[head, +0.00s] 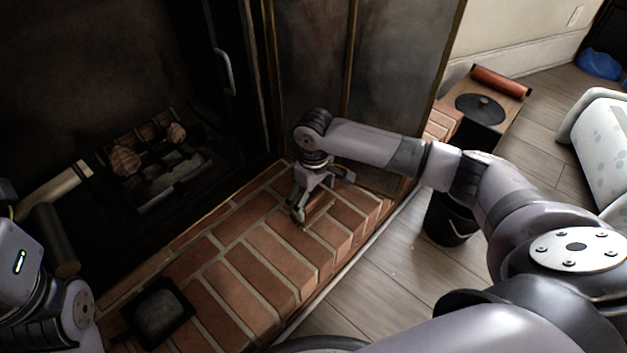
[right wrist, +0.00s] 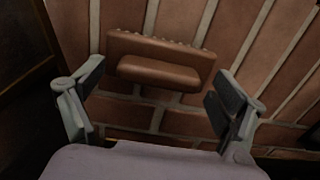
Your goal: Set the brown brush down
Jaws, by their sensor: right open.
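The brown brush (right wrist: 160,62) lies on the brick hearth (right wrist: 118,112), between and just ahead of my right gripper's fingers in the right wrist view. It has a block-like handle on a wider base with a scalloped edge. In the head view the brush (head: 319,214) shows small beside the fingers, on the hearth (head: 262,262). My right gripper (head: 300,208) is open and low over the bricks; its two fingers (right wrist: 160,100) stand wide apart, with gaps to the brush on both sides. My left arm shows at the lower left of the head view, but its fingers are not visible.
The open fireplace (head: 160,180) with logs and a grate lies left of the hearth. A dark square dish (head: 157,312) sits on the near hearth. A black bucket (head: 449,220) stands on the floor. A low box with a black disc (head: 484,107) and a red roll (head: 500,80) stands behind.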

